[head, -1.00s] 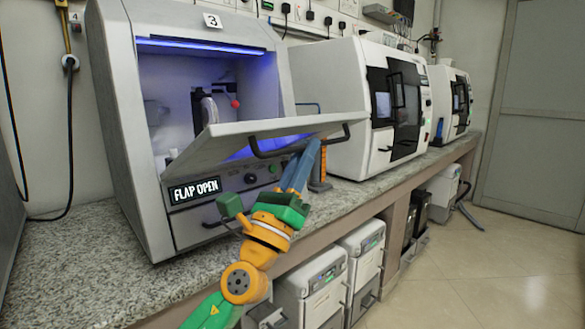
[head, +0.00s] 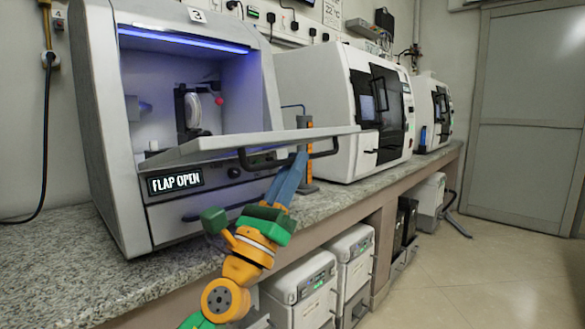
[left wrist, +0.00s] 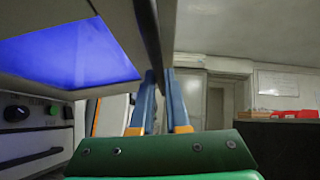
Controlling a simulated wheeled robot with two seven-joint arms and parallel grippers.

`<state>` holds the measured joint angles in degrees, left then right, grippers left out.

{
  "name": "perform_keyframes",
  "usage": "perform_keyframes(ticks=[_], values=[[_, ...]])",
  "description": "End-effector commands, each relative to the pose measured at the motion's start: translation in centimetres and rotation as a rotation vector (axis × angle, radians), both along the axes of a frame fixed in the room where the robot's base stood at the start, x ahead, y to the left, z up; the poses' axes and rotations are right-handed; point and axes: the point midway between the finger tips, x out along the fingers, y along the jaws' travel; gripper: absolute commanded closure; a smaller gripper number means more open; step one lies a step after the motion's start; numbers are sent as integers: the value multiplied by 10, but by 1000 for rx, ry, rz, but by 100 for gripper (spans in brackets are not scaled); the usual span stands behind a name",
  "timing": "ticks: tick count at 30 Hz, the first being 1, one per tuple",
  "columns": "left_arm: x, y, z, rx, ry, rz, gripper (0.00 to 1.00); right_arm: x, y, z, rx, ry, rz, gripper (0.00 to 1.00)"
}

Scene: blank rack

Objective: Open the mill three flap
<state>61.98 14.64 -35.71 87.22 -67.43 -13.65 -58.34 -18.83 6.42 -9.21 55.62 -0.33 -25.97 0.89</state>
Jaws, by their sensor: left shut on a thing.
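Mill three (head: 92,120) is the nearest grey cabinet, marked 3, with a blue-lit chamber. Its flap (head: 215,147) is swung down and out, nearly level, seen almost edge-on. The display (head: 175,183) below reads FLAP OPEN. The flap's dark bar handle (head: 262,164) hangs along its front edge. My left gripper (head: 301,154) is shut on this handle near its right part. In the left wrist view the handle (left wrist: 148,35) runs down between the blue fingertips (left wrist: 160,75), beside the flap's underside. My right gripper is not in view.
Two more white mills (head: 310,105) (head: 424,105) stand farther along the speckled counter (head: 50,255). An orange-and-blue post (head: 304,125) stands just behind my left fingers. White units (head: 298,285) sit under the counter. The floor at right is clear.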

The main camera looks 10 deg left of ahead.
Motion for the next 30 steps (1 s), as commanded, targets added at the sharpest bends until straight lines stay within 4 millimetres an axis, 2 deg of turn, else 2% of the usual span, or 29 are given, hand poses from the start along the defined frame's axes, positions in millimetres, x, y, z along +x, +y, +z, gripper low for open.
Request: perform_keyframes(ticks=[1,3,4,13,21,25,30], values=[[0,0,0,0,2,1,78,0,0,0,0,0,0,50],[0,0,0,0,2,1,60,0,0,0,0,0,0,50],[0,0,0,0,2,1,57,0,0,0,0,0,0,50],[-2,1,-2,0,1,1,57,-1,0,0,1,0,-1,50],[-35,19,-42,0,4,0,57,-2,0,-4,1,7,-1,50],[-43,24,-50,0,2,1,57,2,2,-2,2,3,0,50],[-45,24,-50,0,1,1,57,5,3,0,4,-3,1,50]])
